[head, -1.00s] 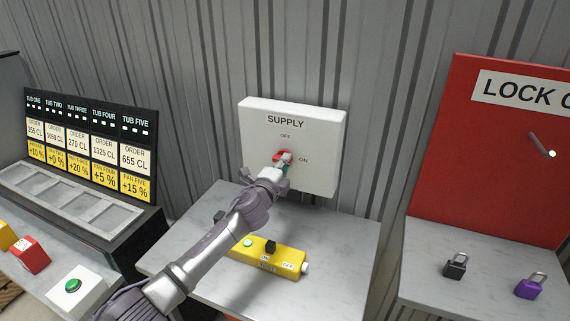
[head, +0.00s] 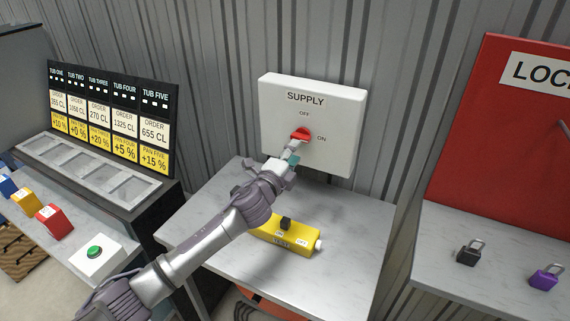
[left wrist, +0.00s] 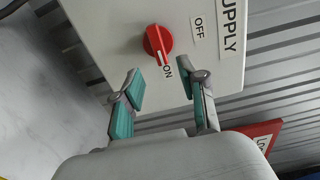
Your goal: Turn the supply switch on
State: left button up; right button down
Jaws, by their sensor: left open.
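The supply switch is a red round knob (head: 301,134) on a white box (head: 341,110) labelled SUPPLY, with OFF above the knob and ON to its right. In the left wrist view the knob (left wrist: 157,42) shows a white pointer line aimed at the ON label (left wrist: 168,69). My left gripper (head: 290,156) is just below and in front of the knob. The left wrist view shows its two teal-padded fingers (left wrist: 163,84) spread apart, with nothing between them and clear of the knob. My right gripper is not in view.
A yellow TEST box (head: 290,238) lies on the grey table (head: 350,260) below the switch. A red lock board (head: 490,150) and padlocks (head: 467,252) stand at right. An order board (head: 112,115) and coloured boxes with a green button (head: 95,251) are at left.

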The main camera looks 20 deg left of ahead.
pick_arm(q)
jog(key=s, duration=0.2)
jog(key=s+a, duration=0.1)
jog(key=s, duration=0.2)
jog(key=shift+s, duration=0.1)
